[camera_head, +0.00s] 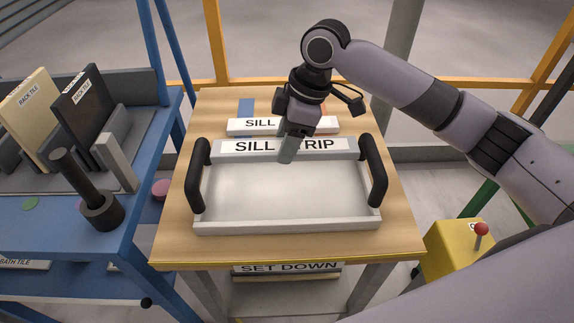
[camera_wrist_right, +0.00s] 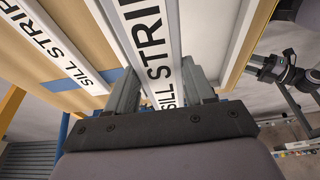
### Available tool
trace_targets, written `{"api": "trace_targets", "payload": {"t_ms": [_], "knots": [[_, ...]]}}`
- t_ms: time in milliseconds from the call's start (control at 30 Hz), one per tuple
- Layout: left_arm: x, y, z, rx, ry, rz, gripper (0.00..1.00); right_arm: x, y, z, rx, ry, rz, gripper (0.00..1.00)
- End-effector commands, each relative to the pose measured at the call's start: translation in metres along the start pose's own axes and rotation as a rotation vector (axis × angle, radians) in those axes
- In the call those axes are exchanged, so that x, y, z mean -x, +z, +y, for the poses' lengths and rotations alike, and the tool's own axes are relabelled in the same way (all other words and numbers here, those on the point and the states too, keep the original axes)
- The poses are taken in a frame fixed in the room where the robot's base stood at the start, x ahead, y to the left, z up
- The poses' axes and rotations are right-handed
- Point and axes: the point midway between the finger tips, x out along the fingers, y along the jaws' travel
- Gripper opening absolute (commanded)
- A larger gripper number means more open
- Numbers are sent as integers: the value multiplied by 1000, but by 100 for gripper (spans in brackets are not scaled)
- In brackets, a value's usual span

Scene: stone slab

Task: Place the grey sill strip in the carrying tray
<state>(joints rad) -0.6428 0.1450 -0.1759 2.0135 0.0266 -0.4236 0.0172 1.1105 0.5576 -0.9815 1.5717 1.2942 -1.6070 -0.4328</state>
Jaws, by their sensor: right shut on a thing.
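The grey sill strip (camera_head: 346,155), with a white SILL STRIP label, is held by my right gripper (camera_head: 287,152). The right wrist view shows the strip (camera_wrist_right: 155,45) between the two grey fingers, which are shut on it near its middle. In the head view it lies level across the far side of the carrying tray (camera_head: 290,226) and hides the tray's far wall. I cannot tell its exact height there. The tray is pale, empty-floored and has black handles at both ends. A dark gripper shape (camera_wrist_right: 290,80), seemingly my left, shows small in the right wrist view; its jaw state is unclear.
A white strip labelled SILL (camera_head: 238,127) lies on the wooden table (camera_head: 400,238) behind the tray. A blue rack (camera_head: 150,140) with tiles and a dark post (camera_head: 103,212) stands left. A yellow box (camera_head: 450,255) with a red-knobbed lever stands right.

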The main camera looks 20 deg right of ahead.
Motion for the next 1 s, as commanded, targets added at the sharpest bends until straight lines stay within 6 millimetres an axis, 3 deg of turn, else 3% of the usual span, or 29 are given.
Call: {"api": "trace_targets", "payload": {"t_ms": [167,500,933,967,1000], "knots": [[-1,2,0,-1,2,-3,47,-12,4,0,1,2,2,5],[-5,8,0,1,4,-12,47,-60,18,1,0,2,2,5],[-3,1,0,0,4,-2,47,-65,20,0,1,2,3,5],[-4,2,0,0,4,-1,47,-66,20,0,1,1,1,59],[-4,2,0,0,4,0,47,-66,20,0,1,1,1,72]]}}
